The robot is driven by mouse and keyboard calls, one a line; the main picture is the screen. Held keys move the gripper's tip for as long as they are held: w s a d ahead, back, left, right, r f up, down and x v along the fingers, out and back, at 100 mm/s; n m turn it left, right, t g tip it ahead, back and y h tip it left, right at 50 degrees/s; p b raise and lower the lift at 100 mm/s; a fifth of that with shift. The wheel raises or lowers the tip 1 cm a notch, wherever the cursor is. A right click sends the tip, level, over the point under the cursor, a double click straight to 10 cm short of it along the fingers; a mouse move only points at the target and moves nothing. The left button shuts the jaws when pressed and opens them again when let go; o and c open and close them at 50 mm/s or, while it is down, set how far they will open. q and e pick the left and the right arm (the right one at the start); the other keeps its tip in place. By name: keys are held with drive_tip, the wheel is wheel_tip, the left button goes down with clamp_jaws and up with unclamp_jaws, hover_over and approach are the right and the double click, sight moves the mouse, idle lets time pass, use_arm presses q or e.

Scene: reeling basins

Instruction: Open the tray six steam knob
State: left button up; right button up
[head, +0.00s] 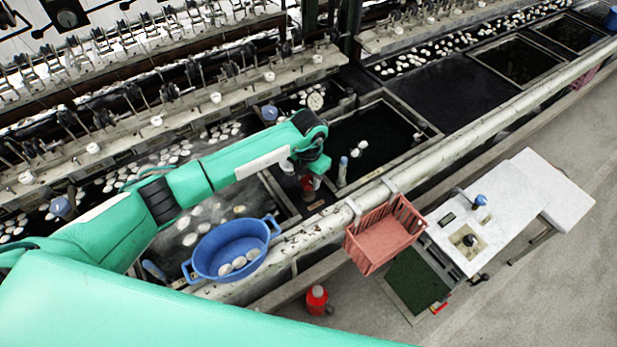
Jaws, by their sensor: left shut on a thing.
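My left gripper (304,176) reaches in from the left at the end of the green arm and points down at the ledge between two basins. It is shut on a small red knob (307,184), which I take to be the steam knob. The fingers and wrist partly cover the knob, so its turn angle cannot be read. No tray number is readable here. My right gripper is not in view.
A blue tub (231,250) with several white cocoons sits below the arm, by the pale front pipe (450,153). A blue-topped handle (343,164) stands just right of the gripper. A red crate (374,238), a white table (510,212) and a red bottle (317,300) are farther out.

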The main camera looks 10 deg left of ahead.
use_arm(q)
drive_tip(key=n+b, duration=0.1)
drive_tip(key=n, duration=0.2)
drive_tip(key=shift+f, duration=0.1)
drive_tip(key=n+b, duration=0.2)
drive_tip(key=n, duration=0.2)
drive_tip(key=shift+n, duration=0.4)
drive_tip(key=n, duration=0.4)
drive_tip(key=shift+b, duration=0.4)
drive_tip(key=n, duration=0.4)
drive_tip(key=shift+w+n, duration=0.1)
drive_tip(key=shift+n, duration=0.3)
drive_tip(key=o, duration=1)
drive_tip(key=shift+c, duration=0.2)
